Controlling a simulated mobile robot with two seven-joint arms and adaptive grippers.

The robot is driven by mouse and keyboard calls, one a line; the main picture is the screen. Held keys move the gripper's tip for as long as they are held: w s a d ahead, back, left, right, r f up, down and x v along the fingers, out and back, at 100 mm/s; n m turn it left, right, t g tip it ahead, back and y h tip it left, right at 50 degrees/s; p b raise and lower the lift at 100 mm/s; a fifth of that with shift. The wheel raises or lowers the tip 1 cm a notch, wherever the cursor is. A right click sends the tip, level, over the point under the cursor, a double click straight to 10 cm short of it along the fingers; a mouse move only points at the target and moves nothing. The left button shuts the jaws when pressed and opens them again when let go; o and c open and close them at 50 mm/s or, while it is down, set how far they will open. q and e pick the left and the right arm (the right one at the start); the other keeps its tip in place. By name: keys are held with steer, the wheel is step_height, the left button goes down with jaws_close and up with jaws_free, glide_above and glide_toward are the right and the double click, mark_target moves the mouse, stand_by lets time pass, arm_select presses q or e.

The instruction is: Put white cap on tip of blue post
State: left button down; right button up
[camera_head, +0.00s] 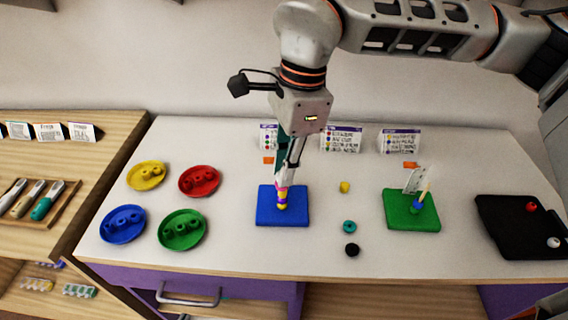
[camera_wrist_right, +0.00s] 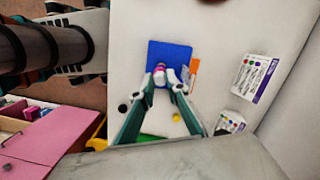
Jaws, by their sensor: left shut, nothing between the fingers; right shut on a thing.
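My right gripper (camera_head: 284,181) reaches down from above to the blue board (camera_head: 265,215). It is shut on a small piece at the top of the bead stack (camera_head: 282,203). In the right wrist view the fingertips (camera_wrist_right: 164,84) close around a pale piece, which looks like the white cap (camera_wrist_right: 170,75), though it is small and blurred. The stack has yellow, blue and pink beads and stands upright on the blue board. The fingers hide the post's tip, and I cannot tell whether the cap rests on it. My left gripper is not in view.
A green board (camera_head: 426,222) with a post stands to the right. A black tray (camera_head: 505,240) holds a red bead and a white bead. Loose yellow (camera_head: 345,187), teal (camera_head: 349,227) and black (camera_head: 352,250) beads lie between the boards. Several coloured dishes (camera_head: 182,230) are at left.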

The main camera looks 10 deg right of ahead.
steer(key=shift+f, duration=0.1)
steer(key=o, duration=0.7)
steer(key=shift+o, duration=0.2)
step_height(320, 180, up, 12)
steer(key=d, duration=0.1)
steer(key=shift+d, duration=0.4)
steer(key=shift+w+f, duration=0.1)
